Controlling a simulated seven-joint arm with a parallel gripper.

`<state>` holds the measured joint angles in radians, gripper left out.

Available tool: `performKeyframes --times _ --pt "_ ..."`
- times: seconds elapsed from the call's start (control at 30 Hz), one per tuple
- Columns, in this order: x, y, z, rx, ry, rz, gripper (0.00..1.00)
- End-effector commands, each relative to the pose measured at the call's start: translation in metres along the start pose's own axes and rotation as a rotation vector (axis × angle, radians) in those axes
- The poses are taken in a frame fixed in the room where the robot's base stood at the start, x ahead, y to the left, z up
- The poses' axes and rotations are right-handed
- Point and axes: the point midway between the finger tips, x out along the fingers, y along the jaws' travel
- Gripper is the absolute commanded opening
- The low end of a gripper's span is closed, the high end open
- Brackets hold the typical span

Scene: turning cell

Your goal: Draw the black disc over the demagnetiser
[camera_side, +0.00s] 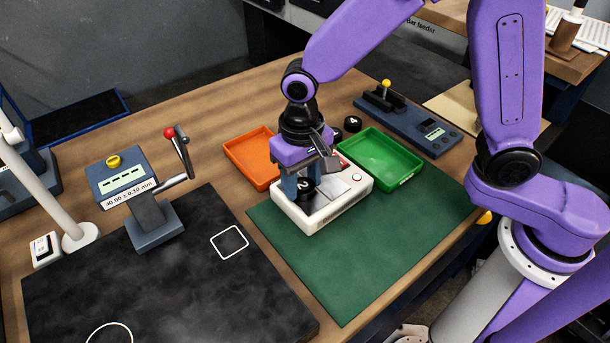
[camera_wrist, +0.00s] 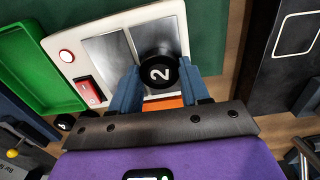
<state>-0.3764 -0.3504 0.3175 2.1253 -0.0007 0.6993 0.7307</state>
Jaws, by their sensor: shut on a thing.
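The demagnetiser (camera_side: 356,190) is a white box with two grey metal plates, a red switch and a round red button. It stands on the green mat and also shows in the wrist view (camera_wrist: 62,40). My gripper (camera_side: 304,190) is shut on a black disc (camera_wrist: 159,71) marked 2, with a blue finger on either side. The disc is over the plate on the orange tray's side in the side view. I cannot tell whether it touches the plate. The fingers hide part of the disc in the side view.
An orange tray (camera_side: 233,151) and a green tray (camera_side: 408,181) flank the demagnetiser at the back. Another black disc (camera_side: 352,124) lies behind them. A gauge stand with a red-knobbed lever (camera_side: 169,132) is on the left, on a dark slab (camera_side: 190,290). The front green mat (camera_side: 350,270) is clear.

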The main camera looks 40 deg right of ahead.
Motion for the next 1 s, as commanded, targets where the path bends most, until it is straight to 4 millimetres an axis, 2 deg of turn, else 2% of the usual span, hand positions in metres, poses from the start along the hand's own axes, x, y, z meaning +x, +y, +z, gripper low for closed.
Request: performKeyframes --times 0.37,1.0 --pt "0.002 -0.011 0.001 -0.002 -0.001 0.0 0.07" --pt "0.001 0.007 0.001 0.0 -0.003 0.003 0.07"
